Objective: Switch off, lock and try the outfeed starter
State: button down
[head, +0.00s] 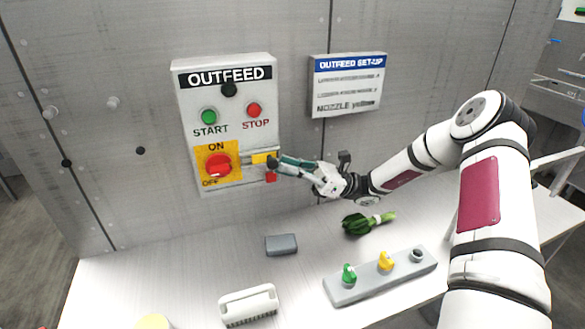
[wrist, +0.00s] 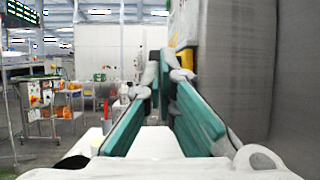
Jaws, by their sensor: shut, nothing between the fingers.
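The outfeed starter (head: 228,135) is a grey wall box with a green START button (head: 209,117), a red STOP button (head: 254,110) and a dark round part above them. Its red rotary handle (head: 219,165) sits on a yellow ON/OFF plate; I cannot tell its exact setting. A yellow piece (head: 262,157) sticks out at the box's right side, with a small red part (head: 270,177) below it; whether this is a lock is unclear. My gripper (head: 277,163) is shut and empty, its fingertips at the yellow piece. Contact is unclear. The fingers (wrist: 160,95) also show in the wrist view.
A notice (head: 347,84) hangs right of the starter. On the bench below are a grey block (head: 281,245), a white brush-like item (head: 248,305), a bunch of greens (head: 367,222) and a grey rail (head: 380,277) with green, yellow and dark knobs.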

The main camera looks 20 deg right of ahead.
aim_at(270, 168)
jog(key=shift+a+p, duration=0.3)
jog(key=shift+a, duration=1.9)
